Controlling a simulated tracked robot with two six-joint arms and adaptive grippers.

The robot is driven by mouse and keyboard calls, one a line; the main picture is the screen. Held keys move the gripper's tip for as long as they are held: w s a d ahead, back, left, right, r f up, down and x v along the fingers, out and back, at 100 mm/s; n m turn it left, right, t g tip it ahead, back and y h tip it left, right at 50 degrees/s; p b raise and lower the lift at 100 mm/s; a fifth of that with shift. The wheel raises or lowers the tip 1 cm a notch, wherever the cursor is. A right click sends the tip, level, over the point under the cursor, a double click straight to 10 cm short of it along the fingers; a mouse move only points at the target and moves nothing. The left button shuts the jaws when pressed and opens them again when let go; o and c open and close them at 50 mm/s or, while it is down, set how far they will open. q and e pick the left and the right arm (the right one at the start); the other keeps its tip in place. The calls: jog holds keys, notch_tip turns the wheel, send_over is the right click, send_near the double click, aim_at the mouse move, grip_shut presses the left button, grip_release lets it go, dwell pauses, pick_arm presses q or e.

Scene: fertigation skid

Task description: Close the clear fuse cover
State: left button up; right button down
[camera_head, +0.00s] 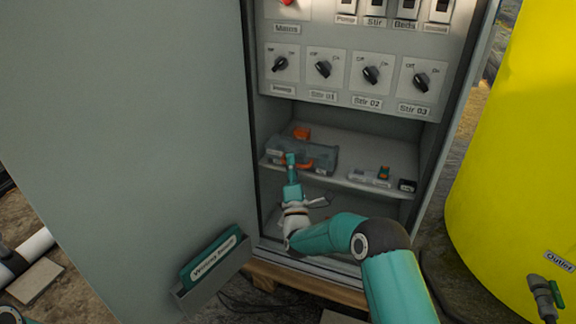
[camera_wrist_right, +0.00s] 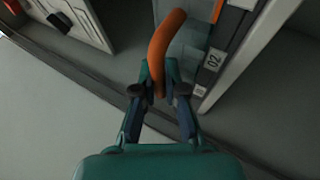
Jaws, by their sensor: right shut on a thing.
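A grey, see-through-looking fuse box (camera_head: 318,155) sits on the left part of the cabinet shelf. I cannot tell how far its clear cover is open. An orange handle (camera_head: 300,166) shows at its front, and another orange part (camera_head: 301,133) shows at its top. My right gripper (camera_head: 291,160) is at the box front. In the right wrist view the right gripper (camera_wrist_right: 160,88) is shut on a curved orange handle (camera_wrist_right: 164,42), with a grey-blue body (camera_wrist_right: 188,45) behind it. My left gripper is not in view.
The cabinet's open door (camera_head: 140,130) fills the left, with a document pocket (camera_head: 212,275) on it. A switch panel (camera_head: 345,97) hangs above the shelf (camera_head: 350,180). A small device (camera_head: 372,177) sits at the shelf's right. A yellow tank (camera_head: 520,150) stands at the right.

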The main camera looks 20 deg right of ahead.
jog(key=shift+a+f+y, duration=0.1)
jog(key=shift+f+y, duration=0.2)
jog(key=shift+f, duration=0.05)
jog(key=c, duration=1.5)
grip_release()
jog(key=v, duration=1.2)
jog(key=shift+w, duration=0.1)
